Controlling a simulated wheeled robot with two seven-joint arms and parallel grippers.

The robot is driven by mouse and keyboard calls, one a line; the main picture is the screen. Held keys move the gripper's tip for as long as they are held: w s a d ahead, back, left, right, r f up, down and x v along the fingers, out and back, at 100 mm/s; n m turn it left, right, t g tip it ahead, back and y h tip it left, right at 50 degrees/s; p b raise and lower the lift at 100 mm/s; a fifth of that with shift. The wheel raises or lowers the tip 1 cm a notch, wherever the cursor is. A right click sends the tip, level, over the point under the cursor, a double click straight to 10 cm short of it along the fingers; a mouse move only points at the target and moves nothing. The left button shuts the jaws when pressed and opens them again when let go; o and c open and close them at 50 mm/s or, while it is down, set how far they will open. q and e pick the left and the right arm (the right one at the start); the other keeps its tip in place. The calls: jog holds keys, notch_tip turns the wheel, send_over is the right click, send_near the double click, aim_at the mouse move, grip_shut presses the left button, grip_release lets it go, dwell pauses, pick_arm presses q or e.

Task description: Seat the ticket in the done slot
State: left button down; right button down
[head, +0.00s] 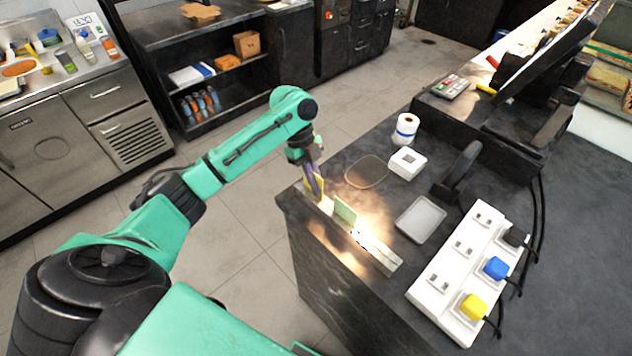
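My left gripper (314,182) is at the far left corner of the dark counter, pointing down. Its fingers appear closed on a small yellow ticket (321,187), which they partly hide. The yellow ticket stands roughly upright at the left end of a pale slotted rail (377,252); whether its lower edge is inside a slot or just above it is too small to tell. A light green ticket (346,212) stands upright in the rail, a little to the right of the yellow one. My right gripper is not in view.
The counter holds a round outline or disc (367,172), a white box (407,162), a paper roll (405,129), a grey tray (420,219) and a white socket strip (432,288) with blue and yellow plugs. A dark stand (457,173) rises behind the tray.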

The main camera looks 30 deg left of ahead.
pick_arm(q)
jog(key=shift+f+b, duration=0.3)
jog(key=shift+f, duration=0.4)
jog(key=c, duration=1)
grip_release()
jog(key=shift+r, duration=0.1)
jog(key=b+v, duration=0.2)
jog(key=v, duration=0.5)
jog(key=shift+w+a+r, duration=0.15)
jog(key=v, duration=0.7)
